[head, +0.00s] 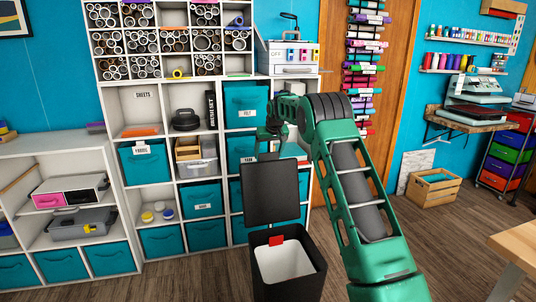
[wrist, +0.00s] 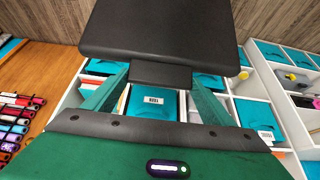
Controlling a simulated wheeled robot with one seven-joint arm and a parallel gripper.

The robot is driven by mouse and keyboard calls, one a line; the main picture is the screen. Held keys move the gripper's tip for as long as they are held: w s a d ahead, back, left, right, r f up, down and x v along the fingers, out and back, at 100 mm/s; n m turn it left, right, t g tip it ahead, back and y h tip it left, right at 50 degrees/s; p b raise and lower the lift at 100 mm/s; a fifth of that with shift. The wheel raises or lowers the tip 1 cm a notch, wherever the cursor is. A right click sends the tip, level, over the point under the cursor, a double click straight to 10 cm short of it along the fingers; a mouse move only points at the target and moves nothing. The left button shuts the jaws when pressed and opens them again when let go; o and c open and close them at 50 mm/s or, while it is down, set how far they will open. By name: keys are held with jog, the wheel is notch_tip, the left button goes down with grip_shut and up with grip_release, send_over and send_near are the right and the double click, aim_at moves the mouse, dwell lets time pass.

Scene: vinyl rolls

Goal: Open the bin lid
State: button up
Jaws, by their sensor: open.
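The bin (head: 318,270) is a black square box with a white inner liner (head: 285,264) and a small red piece at its back rim. Its black lid (head: 270,192) stands raised, nearly upright, behind the opening, so the inside shows. My gripper (head: 271,140) is above the lid's top edge, reaching down from my green arm. In the wrist view the lid (wrist: 160,25) fills the top middle, and its narrow tab (wrist: 160,74) lies between my two spread green fingers. My gripper is open; I cannot tell whether a finger touches the tab.
A white shelf unit (head: 108,84) with teal boxes and vinyl rolls stands behind the bin. A low white shelf (head: 60,160) is at left. A wooden crate (head: 433,188) stands on the floor at right, and a table corner (head: 520,245) enters at lower right.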

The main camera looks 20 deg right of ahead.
jog(key=o, duration=1.5)
jog(key=shift+w+d+r, duration=0.15)
jog(key=shift+w, duration=0.05)
jog(key=shift+o, duration=0.2)
jog(key=shift+s+d, duration=0.1)
jog(key=v, duration=1)
jog(key=shift+r, duration=0.25)
jog(key=shift+s, duration=0.15)
